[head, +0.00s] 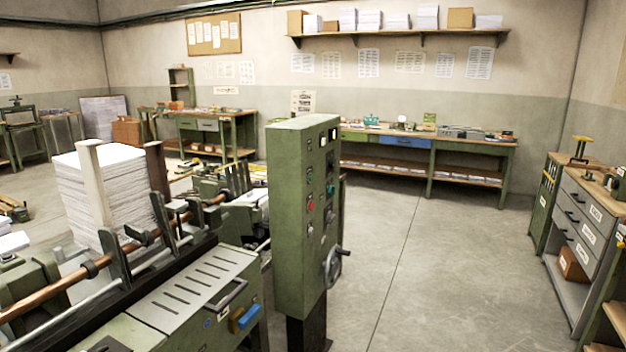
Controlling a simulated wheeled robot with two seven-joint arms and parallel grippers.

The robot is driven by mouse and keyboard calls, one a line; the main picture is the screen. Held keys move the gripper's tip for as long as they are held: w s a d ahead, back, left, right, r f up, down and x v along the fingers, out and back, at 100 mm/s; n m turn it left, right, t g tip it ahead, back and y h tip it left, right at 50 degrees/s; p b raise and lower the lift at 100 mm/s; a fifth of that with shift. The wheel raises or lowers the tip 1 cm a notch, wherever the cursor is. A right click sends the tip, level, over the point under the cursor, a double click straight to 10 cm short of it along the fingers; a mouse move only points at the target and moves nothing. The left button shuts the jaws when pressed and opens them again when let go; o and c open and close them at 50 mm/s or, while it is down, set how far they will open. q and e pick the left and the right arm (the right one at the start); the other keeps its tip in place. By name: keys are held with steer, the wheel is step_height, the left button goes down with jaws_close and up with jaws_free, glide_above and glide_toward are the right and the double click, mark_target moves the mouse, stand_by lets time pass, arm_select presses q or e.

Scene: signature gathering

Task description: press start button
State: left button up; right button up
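A tall green control cabinet (289,210) stands upright near the middle of the head view, on a dark post. The labels are too small to read, so I cannot tell which button is marked start. Neither of my grippers is in view.
A green gathering machine (190,300) with a tall paper stack (105,190) fills the left foreground. Workbenches (430,150) line the back wall. A drawer cabinet (585,220) stands at the right. The concrete floor (440,260) right of the control cabinet is clear.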

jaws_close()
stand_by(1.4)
